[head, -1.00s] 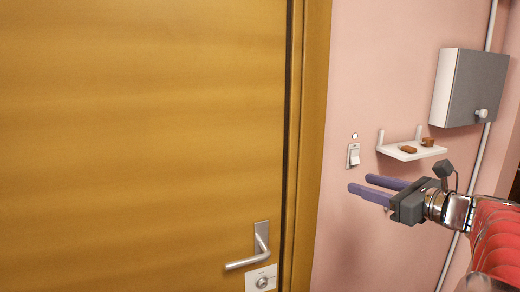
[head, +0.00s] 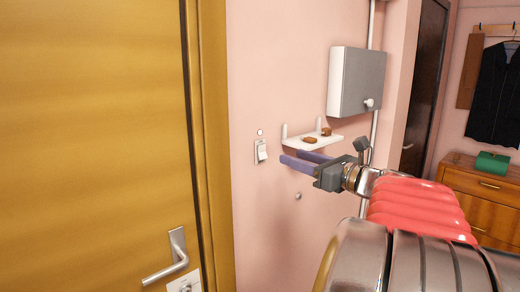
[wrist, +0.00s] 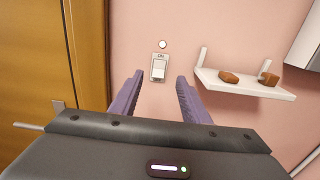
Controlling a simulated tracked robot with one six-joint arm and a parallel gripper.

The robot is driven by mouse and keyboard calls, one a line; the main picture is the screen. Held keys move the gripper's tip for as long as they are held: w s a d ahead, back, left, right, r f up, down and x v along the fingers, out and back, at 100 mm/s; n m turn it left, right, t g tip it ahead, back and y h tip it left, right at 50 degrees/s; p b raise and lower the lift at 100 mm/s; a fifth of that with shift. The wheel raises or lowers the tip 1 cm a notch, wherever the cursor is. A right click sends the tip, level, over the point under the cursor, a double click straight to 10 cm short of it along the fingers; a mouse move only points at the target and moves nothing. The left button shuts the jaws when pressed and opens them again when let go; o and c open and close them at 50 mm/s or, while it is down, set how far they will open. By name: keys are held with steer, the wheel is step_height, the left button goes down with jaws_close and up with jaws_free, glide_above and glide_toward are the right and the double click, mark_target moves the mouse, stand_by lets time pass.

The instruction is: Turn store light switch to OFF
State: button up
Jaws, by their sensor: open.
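The light switch (head: 261,152) is a small white rocker in a plate on the pink wall, just right of the door frame. In the wrist view the switch (wrist: 159,68) shows between my finger tips, with a small label above the rocker that looks like ON. I cannot tell which way the rocker is tilted. A small round pale light (wrist: 162,44) sits just above the plate. My gripper (head: 291,157) is open and empty, its two purple fingers pointing toward the wall to the right of the switch in the head view. No contact shows.
A white shelf (wrist: 245,85) with brown items is right of the switch, close to my fingers. A grey wall cabinet (head: 357,82) hangs above it. A wooden door (head: 90,120) with a lever handle (head: 168,262) is left. A wooden dresser (head: 475,195) stands far right.

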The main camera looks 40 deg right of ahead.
mark_target(262, 146)
steer(key=w, duration=1.1)
steer(key=shift+w+a, duration=0.15)
steer(key=shift+w, duration=0.15)
steer(key=shift+c, duration=0.7)
steer(key=c, duration=0.9)
